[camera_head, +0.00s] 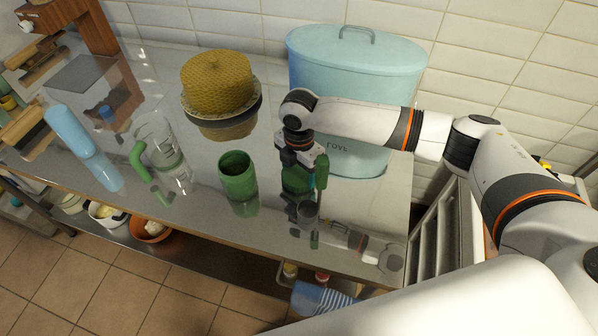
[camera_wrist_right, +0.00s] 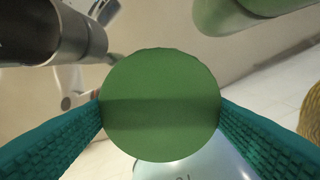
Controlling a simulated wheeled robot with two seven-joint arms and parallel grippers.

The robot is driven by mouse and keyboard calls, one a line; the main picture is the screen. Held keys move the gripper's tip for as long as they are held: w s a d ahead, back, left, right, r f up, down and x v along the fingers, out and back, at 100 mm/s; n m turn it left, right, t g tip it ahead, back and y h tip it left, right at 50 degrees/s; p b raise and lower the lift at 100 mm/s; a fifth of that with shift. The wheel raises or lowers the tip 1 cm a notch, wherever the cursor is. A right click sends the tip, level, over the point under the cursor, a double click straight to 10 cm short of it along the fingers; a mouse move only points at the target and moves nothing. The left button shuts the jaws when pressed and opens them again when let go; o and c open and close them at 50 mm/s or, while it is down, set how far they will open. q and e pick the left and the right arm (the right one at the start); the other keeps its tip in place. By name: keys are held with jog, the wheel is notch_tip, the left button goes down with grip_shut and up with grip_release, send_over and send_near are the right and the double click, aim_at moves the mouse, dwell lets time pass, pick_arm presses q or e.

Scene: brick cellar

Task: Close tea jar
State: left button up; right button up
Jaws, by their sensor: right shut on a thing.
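The green tea jar (camera_head: 239,186) stands upright on the shiny metal counter, near its front edge, with its open top showing a dark inside. My right gripper (camera_head: 305,172) is just right of the jar, pointing down and apart from it. It is shut on a round green piece (camera_head: 296,182), which looks like the jar's lid. In the right wrist view this green piece (camera_wrist_right: 160,105) fills the space between the two teal fingers. I cannot tell whether it touches the counter. My left gripper is not in view.
A glass pitcher (camera_head: 158,145) with a green handle stands left of the jar. A yellow woven-looking cake (camera_head: 217,82) sits behind it. A large light-blue bin (camera_head: 350,65) stands behind my right gripper. A blue cylinder (camera_head: 68,130) is at far left. The counter (camera_head: 265,215) is clear between jar and gripper.

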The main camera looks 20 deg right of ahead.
aim_at(299, 173)
notch_tip(299, 173, up, 9)
jog(key=b, duration=0.1)
jog(key=shift+r, duration=0.15)
